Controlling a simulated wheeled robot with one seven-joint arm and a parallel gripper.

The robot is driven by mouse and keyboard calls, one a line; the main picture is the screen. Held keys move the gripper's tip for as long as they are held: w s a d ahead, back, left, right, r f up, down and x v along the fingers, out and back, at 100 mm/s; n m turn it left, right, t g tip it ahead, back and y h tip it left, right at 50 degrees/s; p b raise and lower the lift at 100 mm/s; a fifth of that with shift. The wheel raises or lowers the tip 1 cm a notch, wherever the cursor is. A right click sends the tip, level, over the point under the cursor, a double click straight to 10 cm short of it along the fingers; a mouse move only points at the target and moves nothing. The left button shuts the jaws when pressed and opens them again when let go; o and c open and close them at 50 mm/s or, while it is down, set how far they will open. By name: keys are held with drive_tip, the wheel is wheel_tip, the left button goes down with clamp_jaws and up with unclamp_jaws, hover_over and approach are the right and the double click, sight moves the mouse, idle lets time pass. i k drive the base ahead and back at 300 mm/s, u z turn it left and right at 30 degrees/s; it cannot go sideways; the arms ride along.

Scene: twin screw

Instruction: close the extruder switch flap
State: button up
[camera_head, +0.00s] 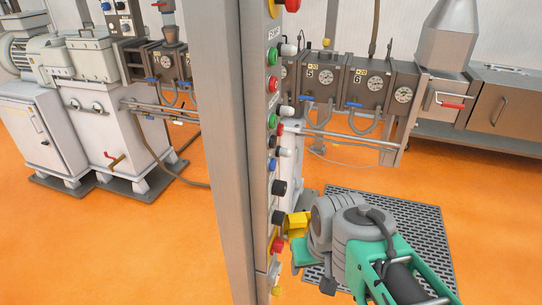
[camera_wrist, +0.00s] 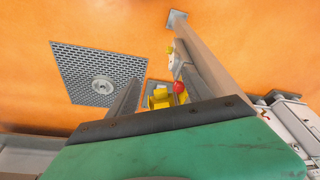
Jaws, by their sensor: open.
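The yellow extruder switch flap (camera_head: 297,223) sticks out from the lower part of the button panel, above a red knob (camera_head: 277,245). It looks swung open, though my wrist partly crowds the view. In the wrist view the yellow flap (camera_wrist: 159,97) and the red knob (camera_wrist: 180,87) show between the dark fingers of my gripper (camera_wrist: 160,66). The gripper is open and nothing is held. I cannot tell whether a finger touches the flap. In the head view my green gripper body is beside the panel, and the fingers are mostly hidden.
The tall grey control post (camera_head: 222,150) stands close on the left, with several coloured buttons above the flap. A dark floor grating (camera_head: 415,225) lies behind my arm. The extruder line (camera_head: 380,85) runs across the back. Orange floor is open at the right.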

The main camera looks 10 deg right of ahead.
sight(296, 225)
drive_tip(key=k, duration=0.4)
drive_tip(key=z, duration=1)
drive_tip(key=i, duration=0.8)
drive_tip(key=u, duration=0.7)
drive_tip(key=i, duration=0.45)
drive_tip(key=u, duration=0.6)
